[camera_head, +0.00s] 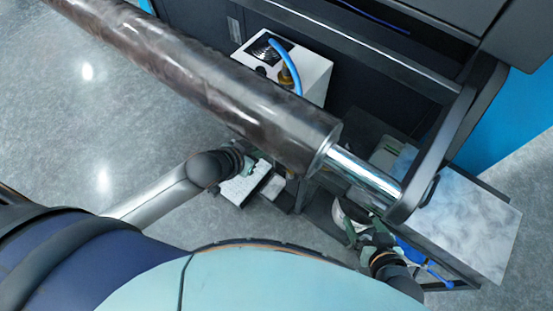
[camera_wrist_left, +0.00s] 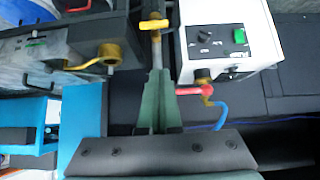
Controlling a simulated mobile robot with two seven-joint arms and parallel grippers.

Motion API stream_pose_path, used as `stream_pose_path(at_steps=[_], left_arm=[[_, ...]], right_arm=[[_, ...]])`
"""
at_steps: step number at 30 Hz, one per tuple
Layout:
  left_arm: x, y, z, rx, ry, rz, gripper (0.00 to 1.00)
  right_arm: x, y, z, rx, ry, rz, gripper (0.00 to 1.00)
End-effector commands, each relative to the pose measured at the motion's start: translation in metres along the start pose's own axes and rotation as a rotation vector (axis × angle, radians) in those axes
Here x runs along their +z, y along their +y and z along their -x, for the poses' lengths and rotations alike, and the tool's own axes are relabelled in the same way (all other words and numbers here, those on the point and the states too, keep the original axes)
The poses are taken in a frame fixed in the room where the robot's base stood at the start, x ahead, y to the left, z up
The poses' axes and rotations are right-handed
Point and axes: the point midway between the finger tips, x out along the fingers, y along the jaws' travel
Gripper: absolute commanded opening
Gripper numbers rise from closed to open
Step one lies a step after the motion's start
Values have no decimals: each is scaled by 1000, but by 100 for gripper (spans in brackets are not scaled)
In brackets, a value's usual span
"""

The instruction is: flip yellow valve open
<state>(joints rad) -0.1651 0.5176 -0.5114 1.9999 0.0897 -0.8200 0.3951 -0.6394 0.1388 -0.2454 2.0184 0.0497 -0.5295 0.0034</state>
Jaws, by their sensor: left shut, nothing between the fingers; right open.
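A yellow valve handle (camera_wrist_left: 153,25) sits crosswise on an upright metal pipe at the top middle of the left wrist view. My left gripper (camera_wrist_left: 159,72) is shut and empty, its green fingers together below the handle and apart from it in the picture. In the head view the left gripper (camera_head: 252,168) is partly hidden beside the big roll. A red handle (camera_wrist_left: 194,91) with a brass fitting lies just right of the fingers. My right gripper (camera_head: 360,238) is open at the lower right of the head view, under the metal shaft.
A dark wrapped roll (camera_head: 215,80) crosses the head view. A white control box (camera_wrist_left: 228,40) with a green button stands right of the fingers, a blue hose (camera_wrist_left: 221,115) below it. A brass ring fitting (camera_wrist_left: 110,53) is at left. A marbled panel (camera_head: 465,215) lies at right.

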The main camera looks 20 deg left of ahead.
Motion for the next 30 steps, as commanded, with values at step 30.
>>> stream_pose_path(at_steps=[30], left_arm=[[3, -7, -96, -13, -10, -11, 0]], right_arm=[[27, 6, -22, 3, -2, 11, 81]])
